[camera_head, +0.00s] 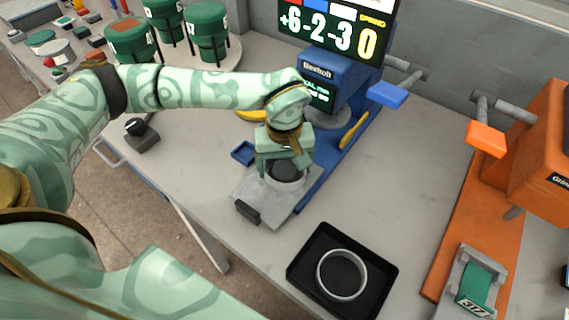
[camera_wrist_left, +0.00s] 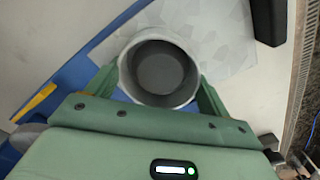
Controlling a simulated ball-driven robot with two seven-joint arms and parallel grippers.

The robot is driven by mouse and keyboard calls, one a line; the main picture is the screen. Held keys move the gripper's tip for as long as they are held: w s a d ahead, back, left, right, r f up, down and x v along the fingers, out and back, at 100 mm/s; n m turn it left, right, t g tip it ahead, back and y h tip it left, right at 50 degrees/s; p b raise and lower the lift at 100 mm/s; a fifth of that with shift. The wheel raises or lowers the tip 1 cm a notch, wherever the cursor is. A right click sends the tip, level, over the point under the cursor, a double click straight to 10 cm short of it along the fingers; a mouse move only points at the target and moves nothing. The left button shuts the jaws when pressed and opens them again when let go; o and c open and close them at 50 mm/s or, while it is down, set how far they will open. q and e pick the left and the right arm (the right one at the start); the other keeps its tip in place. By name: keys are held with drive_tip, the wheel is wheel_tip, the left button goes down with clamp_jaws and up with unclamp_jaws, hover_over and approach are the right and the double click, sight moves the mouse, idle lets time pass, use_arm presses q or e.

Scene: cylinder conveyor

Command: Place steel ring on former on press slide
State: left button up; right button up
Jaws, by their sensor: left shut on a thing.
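My left gripper (camera_head: 285,163) is shut on a light grey steel ring (camera_head: 289,186), which is upright above the grey press slide (camera_head: 256,201) of the blue press. In the left wrist view the ring (camera_wrist_left: 160,100) sits between the two green fingers. A dark grey round face, apparently the former (camera_wrist_left: 160,72), shows inside the ring. The ring looks to be around it, but I cannot tell whether the ring rests fully down. The fingers hide part of the ring in the head view. My right gripper is not in view.
A black tray (camera_head: 304,275) with another steel ring (camera_head: 341,295) stands at the front. The blue press (camera_head: 335,78) rises behind the slide. A small blue tray (camera_head: 243,152) lies left of it. An orange press (camera_head: 538,150) stands right. The table between the presses is largely clear.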

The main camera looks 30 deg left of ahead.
sight(284, 169)
use_arm(q)
drive_tip(key=o, duration=1)
drive_tip(key=shift+f, duration=0.15)
wheel_tip(284, 169, up, 12)
drive_tip(key=p, duration=0.2)
drive_tip(key=shift+r+p, duration=0.2)
drive_tip(key=shift+p, duration=0.1)
